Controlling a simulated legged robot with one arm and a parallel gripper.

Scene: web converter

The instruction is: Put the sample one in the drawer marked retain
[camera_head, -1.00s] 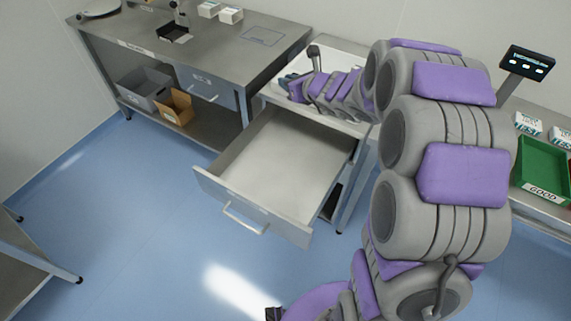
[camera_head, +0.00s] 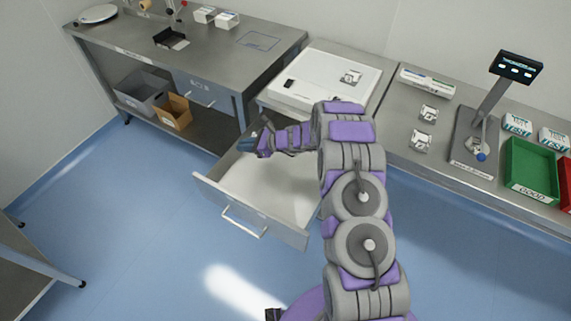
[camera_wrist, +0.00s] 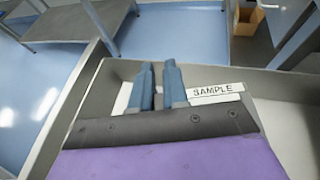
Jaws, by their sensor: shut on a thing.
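My gripper (camera_head: 250,142) is over the back left part of an open drawer (camera_head: 238,215), above its floor. In the wrist view its two blue fingers (camera_wrist: 157,88) are close together and shut. A white piece lettered SAMPLE (camera_wrist: 216,92) shows just right of the fingers and looks held by them; the fingers and gripper body hide part of it. The drawer is pulled well out, and its pale floor looks empty where I can see it. The drawer's wall (camera_wrist: 285,82) runs behind the fingers in the wrist view. I cannot read any marking on this drawer.
A closed drawer (camera_head: 203,92) is under the left bench. A grey bin (camera_head: 140,90) and a cardboard box (camera_head: 172,112) sit on its shelf. White packets (camera_head: 421,140) and a green GOOD tray (camera_head: 530,168) are on the right bench. Blue floor is clear before the drawer.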

